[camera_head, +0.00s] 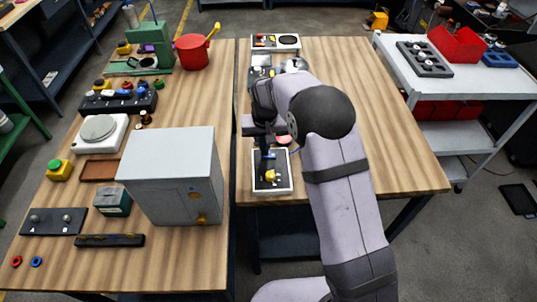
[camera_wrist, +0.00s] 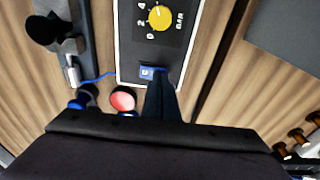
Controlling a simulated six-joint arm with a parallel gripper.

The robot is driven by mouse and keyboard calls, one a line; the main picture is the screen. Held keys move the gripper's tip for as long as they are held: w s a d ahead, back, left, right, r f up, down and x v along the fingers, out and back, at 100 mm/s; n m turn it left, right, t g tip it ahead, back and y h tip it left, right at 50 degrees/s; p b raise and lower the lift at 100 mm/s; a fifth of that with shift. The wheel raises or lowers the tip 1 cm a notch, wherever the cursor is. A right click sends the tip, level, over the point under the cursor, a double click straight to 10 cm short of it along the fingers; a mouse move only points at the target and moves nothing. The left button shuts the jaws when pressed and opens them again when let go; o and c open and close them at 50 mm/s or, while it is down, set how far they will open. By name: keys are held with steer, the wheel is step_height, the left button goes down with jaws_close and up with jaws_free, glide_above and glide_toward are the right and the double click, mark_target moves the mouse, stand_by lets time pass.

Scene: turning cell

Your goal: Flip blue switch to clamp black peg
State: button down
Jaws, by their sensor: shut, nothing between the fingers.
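The blue switch (camera_wrist: 147,72) sits on the end of a black control panel with a pale frame (camera_wrist: 126,45), beside a yellow dial (camera_wrist: 159,18). In the head view the panel (camera_head: 256,182) lies near the table's front edge, below my gripper (camera_head: 268,154). My gripper (camera_wrist: 163,82) is shut and empty. Its fingertips are right beside the blue switch; I cannot tell whether they touch. A black peg (camera_wrist: 40,28) is at a grey fixture (camera_wrist: 72,46) in the wrist view, with a blue hose running towards the panel.
A red round button (camera_wrist: 122,98) and a blue-topped piece (camera_wrist: 80,100) are close to the fingers. A large grey box (camera_head: 170,180) stands left of the panel, across the gap between tables. The table to the right of my arm is clear.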

steer(key=shift+f, duration=0.15)
step_height(320, 180, up, 7)
steer(key=p, duration=0.5)
stand_by(0.5)
stand_by(0.4)
steer(key=s+d+r, duration=0.1)
steer(key=s+d, duration=0.3)
steer(key=s, duration=0.6)
steer(key=s+d+r+g, duration=0.1)
steer(key=s+d, duration=0.3)
steer(key=s, duration=0.5)
steer(key=s+d+r, duration=0.1)
steer(key=s+d, duration=0.3)
steer(key=s, duration=0.6)
steer(key=shift+s+g, duration=0.3)
steer(key=shift+g, duration=0.1)
